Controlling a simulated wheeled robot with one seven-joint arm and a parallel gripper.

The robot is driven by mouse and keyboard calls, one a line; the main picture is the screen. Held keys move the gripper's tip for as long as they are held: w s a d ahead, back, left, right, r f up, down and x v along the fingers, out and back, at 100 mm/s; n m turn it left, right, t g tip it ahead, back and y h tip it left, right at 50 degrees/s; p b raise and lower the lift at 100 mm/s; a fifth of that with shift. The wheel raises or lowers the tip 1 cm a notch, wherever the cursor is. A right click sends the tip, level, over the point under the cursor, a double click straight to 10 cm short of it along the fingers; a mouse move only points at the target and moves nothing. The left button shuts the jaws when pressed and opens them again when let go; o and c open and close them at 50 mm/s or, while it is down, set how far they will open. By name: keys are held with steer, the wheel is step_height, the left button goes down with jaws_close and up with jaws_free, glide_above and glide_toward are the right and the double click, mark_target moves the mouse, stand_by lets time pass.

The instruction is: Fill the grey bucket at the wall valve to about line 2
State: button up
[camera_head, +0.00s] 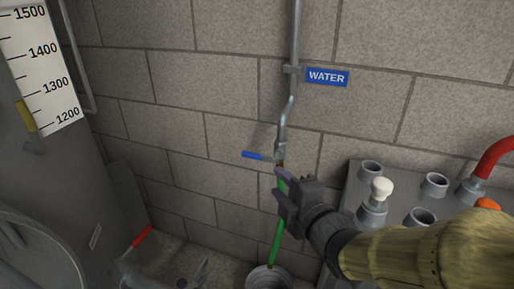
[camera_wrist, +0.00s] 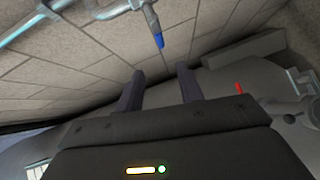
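The wall valve (camera_head: 280,151) sits at the low end of a grey pipe under a blue WATER sign (camera_head: 327,77). Its blue lever (camera_head: 252,155) points sideways to the left, across the pipe; it also shows in the wrist view (camera_wrist: 158,40), beyond my fingertips. A green hose (camera_head: 276,240) runs down from the valve into the grey bucket (camera_head: 252,280), which is cut off at the bottom edge. The bucket's lines and water level cannot be read. My gripper (camera_head: 280,185) is just below the valve, beside the hose. Its fingers (camera_wrist: 158,76) are apart, with nothing seen between them.
A grey block with several pipe stubs and a white knob (camera_head: 381,188) stands right of the bucket, with a red hose (camera_head: 494,157). A large grey tank (camera_head: 50,180) with a scale (camera_head: 40,65) stands left. A red lever (camera_head: 141,236) is low at left.

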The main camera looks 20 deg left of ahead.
mark_target(253, 157)
steer(key=p+x, duration=0.2)
steer(key=x, duration=1.4)
steer(key=shift+w, duration=0.1)
jaws_close()
